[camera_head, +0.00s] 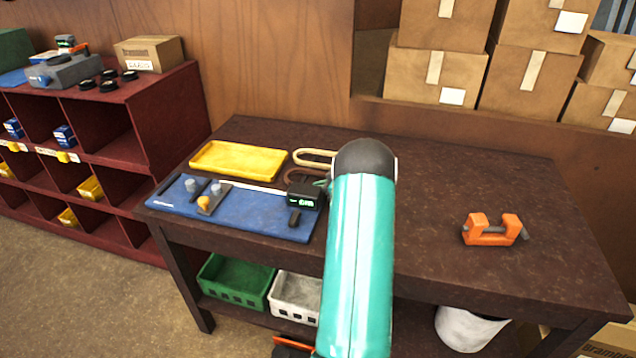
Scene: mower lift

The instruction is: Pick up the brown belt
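My teal arm rises across the middle of the view and covers the right ends of these loops.
A yellow tray (238,160) and a blue mat (256,214) with small tools lie at left. An orange clamp (491,230) stands at right. The bench between arm and clamp is clear. Bins sit below; a red shelf (160,108) stands left, cardboard boxes (437,75) behind.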

